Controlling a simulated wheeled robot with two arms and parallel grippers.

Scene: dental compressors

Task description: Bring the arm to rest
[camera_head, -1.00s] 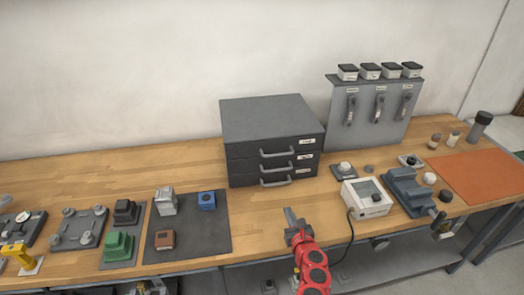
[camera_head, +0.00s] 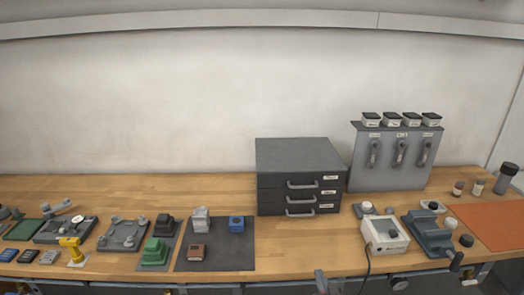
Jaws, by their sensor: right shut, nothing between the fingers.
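My right gripper (camera_head: 321,281) shows only as a small grey tip at the bottom edge of the head view, by the front edge of the wooden workbench (camera_head: 285,262). It is shut with nothing held. Most of its arm is below the picture. My left gripper is not in view.
A grey drawer cabinet (camera_head: 296,155) with three shut drawers stands at the back. Right of the gripper is a white meter box (camera_head: 386,235) with a cable, then a grey vise-like device (camera_head: 428,234). A dark mat (camera_head: 225,258) holds small blocks. Bench between cabinet and gripper is clear.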

